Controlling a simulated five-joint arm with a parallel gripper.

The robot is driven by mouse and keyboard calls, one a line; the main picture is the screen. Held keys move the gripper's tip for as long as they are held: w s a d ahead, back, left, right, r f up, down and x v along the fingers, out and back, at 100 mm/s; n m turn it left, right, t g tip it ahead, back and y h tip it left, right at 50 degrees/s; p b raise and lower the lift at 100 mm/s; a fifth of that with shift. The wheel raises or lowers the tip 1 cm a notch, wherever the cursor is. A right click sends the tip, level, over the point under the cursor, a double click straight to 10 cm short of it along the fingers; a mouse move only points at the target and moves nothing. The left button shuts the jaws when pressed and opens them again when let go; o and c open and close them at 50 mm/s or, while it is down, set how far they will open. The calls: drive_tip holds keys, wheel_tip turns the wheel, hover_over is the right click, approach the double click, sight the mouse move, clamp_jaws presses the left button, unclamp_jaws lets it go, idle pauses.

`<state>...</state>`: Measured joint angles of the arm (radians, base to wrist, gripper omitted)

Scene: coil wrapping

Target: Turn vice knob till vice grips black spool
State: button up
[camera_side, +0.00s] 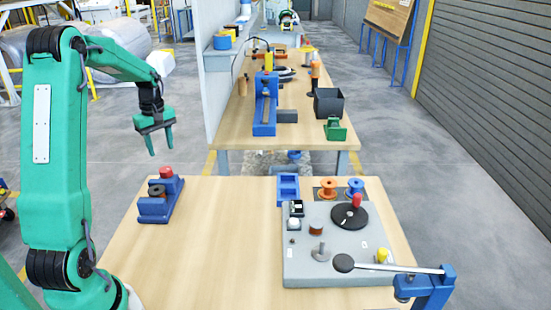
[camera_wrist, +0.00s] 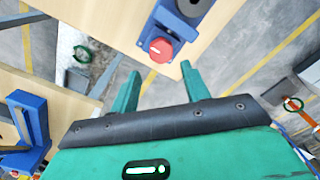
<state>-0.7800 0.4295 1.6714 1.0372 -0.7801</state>
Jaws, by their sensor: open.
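A blue vice (camera_side: 147,211) stands near the left edge of the near wooden table. Its red knob (camera_side: 166,172) is at the far end, and a black spool (camera_side: 157,190) sits between its jaws; I cannot tell whether they touch it. My gripper (camera_side: 162,150) is open and empty, above the knob and apart from it. In the wrist view, the red knob (camera_wrist: 161,49) lies just beyond my fingertips (camera_wrist: 160,71), roughly between them in the picture. Part of the vice (camera_wrist: 177,27) and the dark spool (camera_wrist: 195,4) show at the top, cut off by the frame edge.
A grey machine base (camera_side: 320,265) with a black disc (camera_side: 349,217), an orange spool and a lever (camera_side: 395,268) stands on the right. The table's middle is clear. A second bench (camera_side: 230,130) stands beyond.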

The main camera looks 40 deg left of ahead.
sight(165, 169)
drive_tip(key=shift+a+f, duration=0.1)
drive_tip(key=shift+a, duration=0.1)
drive_tip(key=shift+f, duration=0.2)
drive_tip(key=shift+f, duration=3.75)
drive_tip(key=c, duration=0.7)
